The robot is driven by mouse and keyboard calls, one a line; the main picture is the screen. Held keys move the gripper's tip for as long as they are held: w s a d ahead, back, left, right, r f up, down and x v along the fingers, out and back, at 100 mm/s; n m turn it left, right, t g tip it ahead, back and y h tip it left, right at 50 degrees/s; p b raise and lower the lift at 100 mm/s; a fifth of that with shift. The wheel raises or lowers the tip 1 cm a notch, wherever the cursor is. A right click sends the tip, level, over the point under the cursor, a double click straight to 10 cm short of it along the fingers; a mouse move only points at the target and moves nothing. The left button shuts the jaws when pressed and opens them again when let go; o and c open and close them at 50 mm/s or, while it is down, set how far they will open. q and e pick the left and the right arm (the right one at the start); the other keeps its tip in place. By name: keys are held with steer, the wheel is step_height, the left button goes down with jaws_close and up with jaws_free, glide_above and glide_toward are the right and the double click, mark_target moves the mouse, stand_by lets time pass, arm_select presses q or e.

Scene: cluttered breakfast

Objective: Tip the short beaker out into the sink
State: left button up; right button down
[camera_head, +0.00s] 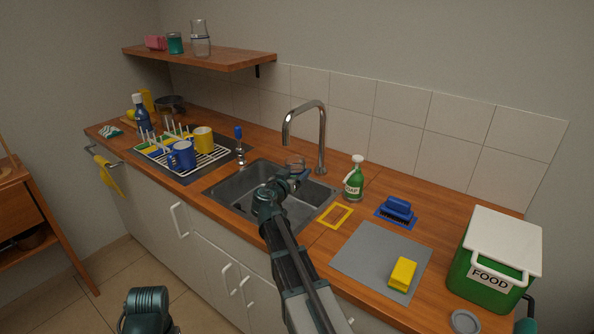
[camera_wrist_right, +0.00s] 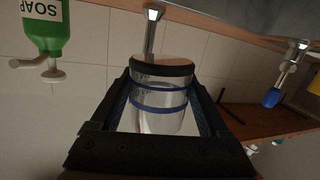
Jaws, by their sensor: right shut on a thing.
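My right gripper (camera_head: 285,180) reaches over the sink (camera_head: 232,192) and is shut on the short beaker (camera_head: 294,164). The beaker is clear glass, held above the basin near the faucet. In the right wrist view, which is upside down, the beaker (camera_wrist_right: 160,100) sits between the two fingers and shows blue bands and a dark band at one end. I cannot tell its exact tilt or whether anything is in it.
A tall faucet (camera_head: 322,135) rises behind the sink. A green soap bottle (camera_head: 354,180), yellow frame (camera_head: 335,216) and blue brush (camera_head: 398,208) stand to the right. A rack with mugs (camera_head: 182,156) is left. A yellow sponge (camera_head: 403,273) lies on a grey mat (camera_head: 365,255).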

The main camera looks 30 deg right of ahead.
steer(key=shift+s+d+f+n+b, duration=0.15)
steer(key=shift+f+n+b, duration=0.2)
steer(key=shift+f+b, duration=0.6)
steer(key=shift+s+a+f+n+b, duration=0.1)
steer(key=shift+f+n+b, duration=0.25)
steer(key=shift+f+b, duration=0.6)
steer(key=shift+d+r+n+p, duration=0.15)
steer(key=shift+r+n+p, duration=0.2)
steer(key=shift+r+n, duration=0.1)
steer(key=shift+s+d+r+n+g+h, duration=0.15)
steer(key=shift+n+g+h, duration=0.1)
steer(key=shift+n, duration=0.25)
steer(key=shift+s+r+n+g+h, duration=0.15)
steer(key=shift+n+h, duration=0.1)
steer(key=shift+n, duration=0.2)
steer(key=shift+s+d+r+n, duration=0.1)
steer(key=shift+n, duration=0.6)
steer(key=n, duration=0.3)
steer(key=shift+r+h, duration=0.1)
steer(key=shift+h, duration=0.3)
steer(key=shift+n+b, duration=0.35)
steer(key=shift+n, duration=0.65)
